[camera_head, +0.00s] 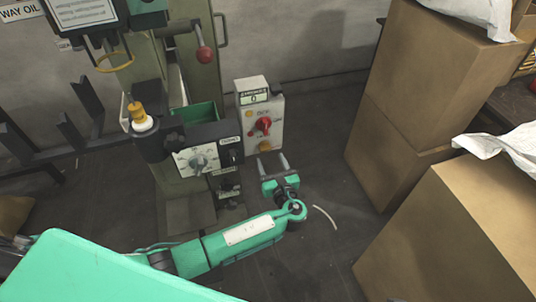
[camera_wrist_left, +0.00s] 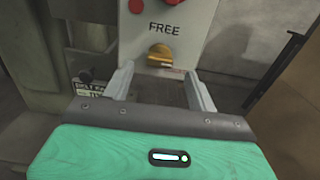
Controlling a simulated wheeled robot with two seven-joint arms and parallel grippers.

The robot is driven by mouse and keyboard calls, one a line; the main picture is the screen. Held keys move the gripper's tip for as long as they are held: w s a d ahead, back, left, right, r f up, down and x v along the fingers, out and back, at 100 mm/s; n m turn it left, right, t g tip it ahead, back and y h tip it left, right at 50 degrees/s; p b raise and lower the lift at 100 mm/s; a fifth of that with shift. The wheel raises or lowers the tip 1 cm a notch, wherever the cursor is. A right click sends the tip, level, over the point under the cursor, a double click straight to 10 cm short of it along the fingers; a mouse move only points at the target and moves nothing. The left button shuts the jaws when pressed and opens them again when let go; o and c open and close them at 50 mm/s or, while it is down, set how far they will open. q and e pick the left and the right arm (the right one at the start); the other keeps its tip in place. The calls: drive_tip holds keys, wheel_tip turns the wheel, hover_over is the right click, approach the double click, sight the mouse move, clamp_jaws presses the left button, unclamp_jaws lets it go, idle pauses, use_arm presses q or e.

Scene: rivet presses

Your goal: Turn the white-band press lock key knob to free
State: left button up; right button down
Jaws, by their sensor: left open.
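A pale control box (camera_head: 277,107) on the press carries a red knob (camera_head: 263,125) with small lettering around it, and a yellow part (camera_head: 264,146) below. In the left wrist view, the panel (camera_wrist_left: 190,15) reads FREE above a yellow knob (camera_wrist_left: 159,54); red parts are cut off at the top edge. I cannot tell which way the red knob points. My left gripper (camera_head: 271,157) is open and empty, just below the box in the head view. Its fingers (camera_wrist_left: 158,70) point toward the panel, either side of the yellow knob in the picture, apparently apart from it. My right gripper is out of view.
A grey dial (camera_head: 198,161) sits on the press left of the box, with a white and yellow part (camera_head: 140,120) beside it. A red-ball lever (camera_head: 205,55) is above. Tall cardboard boxes (camera_head: 400,110) stand at right. Dark floor (camera_head: 325,180) lies between.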

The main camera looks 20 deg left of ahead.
sight(266, 150)
use_arm(q)
drive_tip(key=x, duration=0.3)
drive_tip(key=shift+w+a, duration=0.15)
drive_tip(key=shift+w, duration=0.1)
drive_tip(key=shift+w+a, duration=0.2)
drive_tip(key=shift+w, duration=0.05)
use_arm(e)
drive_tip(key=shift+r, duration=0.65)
use_arm(q)
drive_tip(key=shift+c, duration=0.5)
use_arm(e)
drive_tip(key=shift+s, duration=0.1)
use_arm(q)
drive_tip(key=c, duration=0.9)
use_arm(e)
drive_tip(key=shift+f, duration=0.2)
